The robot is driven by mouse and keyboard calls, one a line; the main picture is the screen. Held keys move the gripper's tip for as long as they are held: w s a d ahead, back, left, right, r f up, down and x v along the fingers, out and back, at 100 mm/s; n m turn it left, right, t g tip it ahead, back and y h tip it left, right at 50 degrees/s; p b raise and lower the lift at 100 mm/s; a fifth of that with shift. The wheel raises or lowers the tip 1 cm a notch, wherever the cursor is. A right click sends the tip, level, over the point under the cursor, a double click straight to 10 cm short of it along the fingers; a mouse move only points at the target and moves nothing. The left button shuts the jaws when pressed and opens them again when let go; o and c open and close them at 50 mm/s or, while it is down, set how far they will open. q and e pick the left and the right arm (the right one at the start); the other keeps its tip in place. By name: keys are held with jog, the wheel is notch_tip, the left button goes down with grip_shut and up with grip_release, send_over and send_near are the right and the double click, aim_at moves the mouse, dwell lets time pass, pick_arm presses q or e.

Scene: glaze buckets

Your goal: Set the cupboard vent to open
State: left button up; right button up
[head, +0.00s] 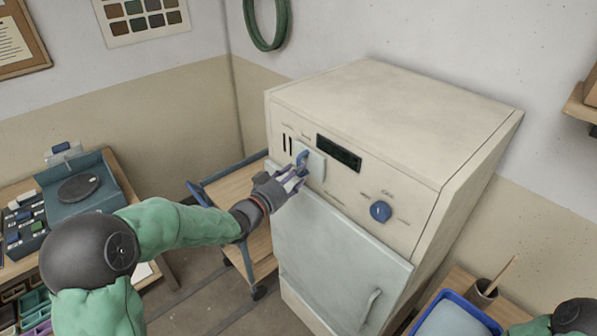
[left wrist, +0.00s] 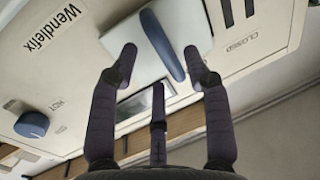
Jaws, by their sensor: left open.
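The cupboard (head: 352,245) is a cream cabinet with a sloping front panel. A pale vent plate (head: 317,167) with an upright blue grip (head: 302,158) sits on the panel, right of two dark slots (head: 287,142). In the left wrist view the plate (left wrist: 199,22) and blue grip (left wrist: 162,45) show close up, with the slots (left wrist: 238,10) uncovered beside them and the word CLOSED near the slots. My left gripper (head: 299,172) is open at the plate, its fingers (left wrist: 160,52) spread on either side of the grip. Contact cannot be told.
A dark display (head: 339,153) and a blue knob (head: 381,211) sit right of the plate. A pale door with a handle (head: 371,305) is below. A wooden cart (head: 233,190) stands left of the cupboard; a blue tray (head: 449,318) stands at lower right.

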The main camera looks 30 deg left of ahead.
pick_arm(q)
jog(key=s+a, duration=0.1)
jog(key=s, duration=0.9)
jog(key=shift+a, duration=0.4)
jog(key=shift+w+f, duration=0.1)
jog(key=d+f+n+g+b, duration=0.2)
jog(key=d+f+g, duration=0.2)
jog(key=f, duration=1.1)
jog(key=d+f+n+g+b, duration=0.25)
jog(key=d+f, duration=0.25)
jog(key=f, duration=1)
jog(key=s+d+f+g+b, duration=0.1)
jog(key=s+d+f+g, duration=0.4)
jog(key=s+f, duration=0.4)
jog(key=s+d+f+g+b, duration=0.2)
jog(key=s+d+f+g, duration=0.3)
jog(key=f, duration=0.8)
jog(key=s+d, duration=0.3)
jog(key=s, duration=0.2)
jog(key=shift+d+f+g+h, duration=0.15)
jog(key=shift+g+h, duration=0.15)
jog(key=shift+g, duration=0.05)
